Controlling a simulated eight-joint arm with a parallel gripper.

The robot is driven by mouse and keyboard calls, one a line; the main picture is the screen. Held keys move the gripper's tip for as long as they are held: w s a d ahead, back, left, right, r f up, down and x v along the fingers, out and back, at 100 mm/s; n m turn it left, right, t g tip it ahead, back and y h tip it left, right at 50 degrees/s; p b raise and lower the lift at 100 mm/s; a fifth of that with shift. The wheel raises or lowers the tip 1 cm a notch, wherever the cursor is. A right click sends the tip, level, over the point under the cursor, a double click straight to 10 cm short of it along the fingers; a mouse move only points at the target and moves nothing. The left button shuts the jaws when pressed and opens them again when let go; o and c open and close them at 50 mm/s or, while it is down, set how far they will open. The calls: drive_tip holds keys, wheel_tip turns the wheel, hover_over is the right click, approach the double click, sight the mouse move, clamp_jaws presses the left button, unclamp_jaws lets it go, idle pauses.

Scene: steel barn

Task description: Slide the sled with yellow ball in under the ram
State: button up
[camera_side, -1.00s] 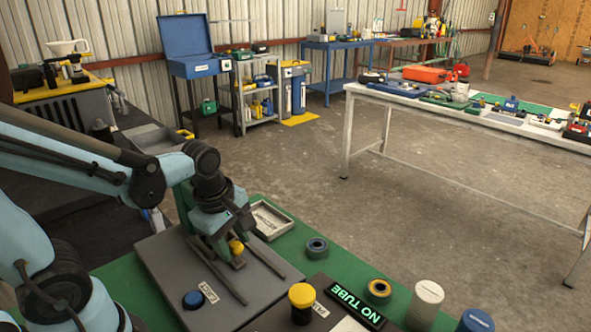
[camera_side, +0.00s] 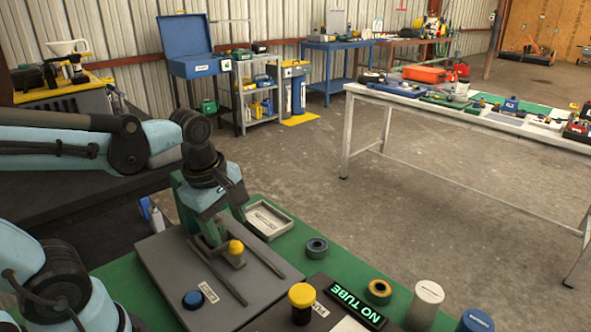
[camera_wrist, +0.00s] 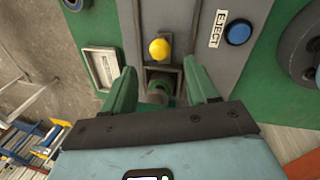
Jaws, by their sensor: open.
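The sled (camera_side: 237,262) is a small dark block carrying a yellow ball (camera_side: 235,247), sitting between two dark rails on a grey plate (camera_side: 168,262). In the wrist view the yellow ball (camera_wrist: 159,48) stands beyond my fingertips and the sled (camera_wrist: 164,66) is partly visible behind it. My gripper (camera_side: 213,232) is open just behind the sled, on the side toward the green upright (camera_side: 184,197). I cannot make out the ram clearly.
A blue button (camera_side: 193,299) marked EJECT is on the plate. A grey tray (camera_side: 284,220) and a dark ring (camera_side: 316,247) lie on the green mat.

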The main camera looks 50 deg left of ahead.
wheel_tip(320, 180, up, 6)
drive_tip(key=s, duration=0.1)
drive_tip(key=shift+r, duration=0.25)
drive_tip(key=shift+s+d, duration=0.1)
idle(0.3)
drive_tip(key=f+m, duration=0.1)
drive_tip(key=m, duration=0.2)
drive_tip(key=w+f+m+t, duration=0.1)
drive_tip(key=m, duration=0.2)
drive_tip(key=w+d+f+m+t, duration=0.1)
drive_tip(key=m, duration=0.2)
drive_tip(key=shift+w+m, duration=0.15)
drive_tip(key=shift+m, duration=0.25)
drive_tip(key=m, duration=0.1)
drive_tip(key=m+t, duration=0.1)
drive_tip(key=m, duration=0.2)
drive_tip(key=shift+w+d+f, duration=0.2)
drive_tip(key=shift+w+f, duration=0.2)
drive_tip(key=m, duration=0.2)
drive_tip(key=m+t, duration=0.1)
drive_tip(key=m, duration=0.1)
drive_tip(key=w+f+m+t, duration=0.1)
drive_tip(key=m, duration=0.1)
drive_tip(key=shift+d, duration=0.3)
